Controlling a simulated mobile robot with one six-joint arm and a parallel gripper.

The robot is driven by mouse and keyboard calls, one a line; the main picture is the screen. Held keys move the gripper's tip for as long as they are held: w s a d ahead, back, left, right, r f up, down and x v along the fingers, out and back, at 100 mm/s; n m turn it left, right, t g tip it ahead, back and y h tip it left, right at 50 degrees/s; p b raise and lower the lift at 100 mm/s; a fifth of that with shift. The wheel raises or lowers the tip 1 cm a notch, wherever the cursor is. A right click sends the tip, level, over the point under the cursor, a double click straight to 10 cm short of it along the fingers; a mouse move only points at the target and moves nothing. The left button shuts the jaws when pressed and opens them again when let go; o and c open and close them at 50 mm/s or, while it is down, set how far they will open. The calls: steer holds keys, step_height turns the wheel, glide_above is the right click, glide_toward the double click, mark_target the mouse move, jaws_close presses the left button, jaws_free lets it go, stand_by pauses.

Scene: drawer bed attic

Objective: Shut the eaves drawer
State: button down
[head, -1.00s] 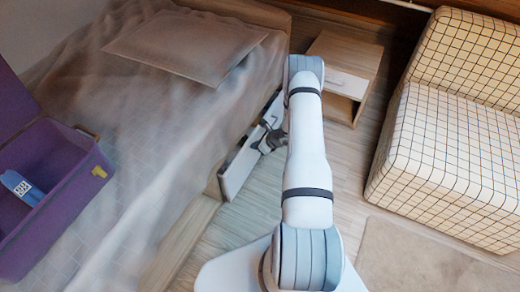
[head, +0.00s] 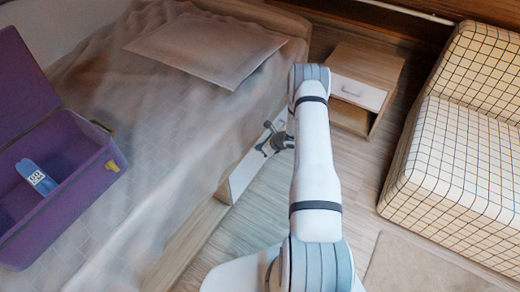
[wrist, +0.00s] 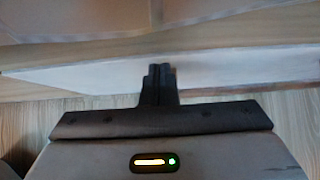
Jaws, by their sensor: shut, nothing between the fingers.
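The eaves drawer has a pale front (head: 245,173) low in the side of the bed, and it looks close to in line with the wooden bed frame. I cannot tell whether it is fully flush. The front also spans the wrist view as a whitish panel (wrist: 90,78). My gripper (head: 266,148) is at the drawer front in the head view. In the wrist view my gripper (wrist: 159,72) has its dark fingers together and empty, pointing at the middle of the panel. The fingertips overlap the panel; contact is not clear. The drawer's inside is hidden.
The bed (head: 185,110) fills the left, with a pillow (head: 207,47) and an open purple box (head: 60,195) on it. A nightstand (head: 365,68) stands beyond my arm. A checked armchair (head: 450,165) is at right. Wood floor (head: 262,212) is clear beside the bed.

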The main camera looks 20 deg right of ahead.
steer(key=shift+w+a+r, duration=0.2)
steer(key=shift+w+a, duration=0.05)
steer(key=shift+w, duration=0.05)
steer(key=s+d+r+p, duration=0.3)
steer(key=s+d+r, duration=0.3)
steer(key=s, duration=0.3)
steer(key=shift+s+d+r, duration=0.2)
steer(key=shift+d+r, duration=0.15)
steer(key=shift+d, duration=0.35)
